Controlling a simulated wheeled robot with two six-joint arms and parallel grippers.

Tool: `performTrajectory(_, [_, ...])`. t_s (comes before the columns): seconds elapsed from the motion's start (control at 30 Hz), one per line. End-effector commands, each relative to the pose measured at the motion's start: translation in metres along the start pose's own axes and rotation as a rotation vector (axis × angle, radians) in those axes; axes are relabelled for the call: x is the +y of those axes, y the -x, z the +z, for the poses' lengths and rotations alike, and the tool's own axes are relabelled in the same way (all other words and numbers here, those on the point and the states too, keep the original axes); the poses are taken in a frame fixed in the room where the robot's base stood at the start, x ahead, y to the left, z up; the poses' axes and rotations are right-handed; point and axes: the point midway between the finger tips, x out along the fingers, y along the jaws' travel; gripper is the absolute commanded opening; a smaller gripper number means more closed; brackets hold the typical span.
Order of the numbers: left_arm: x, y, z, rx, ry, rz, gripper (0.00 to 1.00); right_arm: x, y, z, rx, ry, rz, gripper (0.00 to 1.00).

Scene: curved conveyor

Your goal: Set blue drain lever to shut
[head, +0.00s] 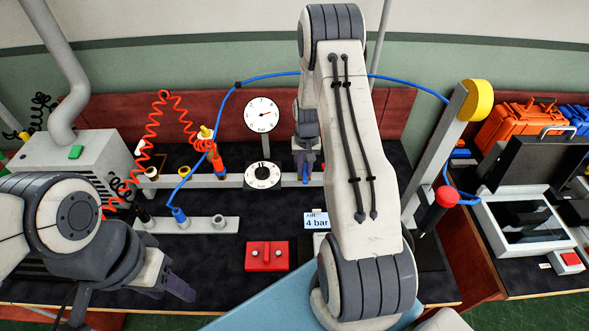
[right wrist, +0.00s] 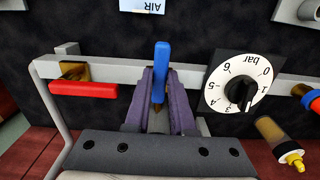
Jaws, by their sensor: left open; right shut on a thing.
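The blue drain lever (right wrist: 161,68) stands upright in the right wrist view, crossing the light grey pipe rail (right wrist: 204,76) roughly at a right angle. My right gripper (right wrist: 160,88) has its two purple fingers on either side of the lever and is shut on it. In the head view my right gripper (head: 306,162) is at the rail, right of the gauge, and my own arm partly hides that spot. My left gripper (head: 178,287) is open and empty at the lower left, apart from the rail.
A red lever (right wrist: 85,89) lies along the rail, left of the blue one in the right wrist view; a bar dial (right wrist: 240,85) is close on the right. Coiled red hose (head: 160,135), a red block (head: 267,256) and a yellow-topped post (head: 474,100) stand around the bench.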

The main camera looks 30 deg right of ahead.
Motion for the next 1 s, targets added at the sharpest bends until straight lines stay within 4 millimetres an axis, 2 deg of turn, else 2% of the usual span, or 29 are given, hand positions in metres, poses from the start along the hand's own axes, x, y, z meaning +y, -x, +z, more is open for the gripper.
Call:
performTrajectory(0.37, [0.000,0.000,0.000,0.000,0.000,0.000,0.50,0.002,0.002,-0.003,0.008,-0.013,-0.002,0.00])
performTrajectory(0.4, [0.000,0.000,0.000,0.000,0.000,0.000,0.50,0.001,0.002,-0.003,0.008,-0.013,-0.002,0.26])
performTrajectory(0.47, [0.000,0.000,0.000,0.000,0.000,0.000,0.50,0.001,0.002,-0.003,0.008,-0.013,-0.002,0.49])
performTrajectory(0.5, [0.000,0.000,0.000,0.000,0.000,0.000,0.50,0.001,0.002,-0.002,0.007,-0.012,-0.001,0.53])
performTrajectory(0.83, [0.000,-0.001,0.000,0.000,0.000,0.000,0.50,0.001,0.003,-0.001,0.004,-0.009,-0.001,0.53])
performTrajectory(1.0, [-0.001,-0.007,0.000,0.000,0.000,0.000,0.50,0.001,0.023,-0.002,0.008,-0.009,-0.001,0.53])
